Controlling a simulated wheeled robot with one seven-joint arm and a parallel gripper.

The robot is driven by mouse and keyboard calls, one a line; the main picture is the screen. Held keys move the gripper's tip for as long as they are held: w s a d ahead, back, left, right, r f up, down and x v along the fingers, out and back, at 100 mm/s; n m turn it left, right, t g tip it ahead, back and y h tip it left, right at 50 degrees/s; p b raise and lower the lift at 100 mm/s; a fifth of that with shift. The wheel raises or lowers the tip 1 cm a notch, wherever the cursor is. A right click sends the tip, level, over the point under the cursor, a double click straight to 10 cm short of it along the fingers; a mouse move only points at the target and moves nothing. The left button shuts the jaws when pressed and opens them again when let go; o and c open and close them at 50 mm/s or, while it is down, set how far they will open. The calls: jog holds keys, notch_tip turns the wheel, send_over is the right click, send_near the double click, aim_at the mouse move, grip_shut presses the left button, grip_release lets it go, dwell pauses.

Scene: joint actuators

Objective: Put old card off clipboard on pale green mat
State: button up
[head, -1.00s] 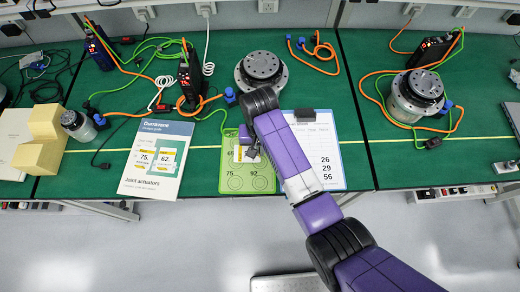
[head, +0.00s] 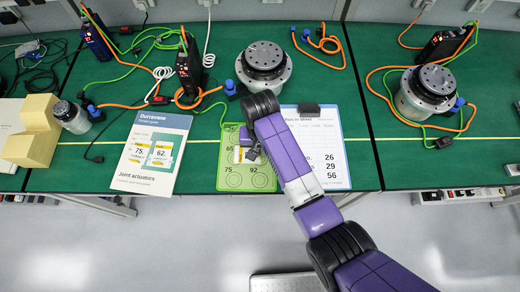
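The pale green mat (head: 232,182) lies on the bench near its front edge, with printed circles and the numbers 75 and 92. A small white and yellow card (head: 239,155) shows over the mat's upper part, partly hidden by my gripper. The clipboard (head: 346,172) is to the right, with a blue edge, a dark clip and a white sheet reading 26, 29, 56; my arm covers its left part. My gripper (head: 248,153) is over the mat at the card. Its fingers are too small and dark to tell whether they hold the card.
A round actuator (head: 264,68) stands behind the mat, another (head: 425,92) at right. Orange and green cables and a black drive box (head: 188,68) lie behind.

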jog(key=shift+o, duration=1.1)
notch_tip(320, 180, up, 12)
jog(key=shift+r, duration=0.25)
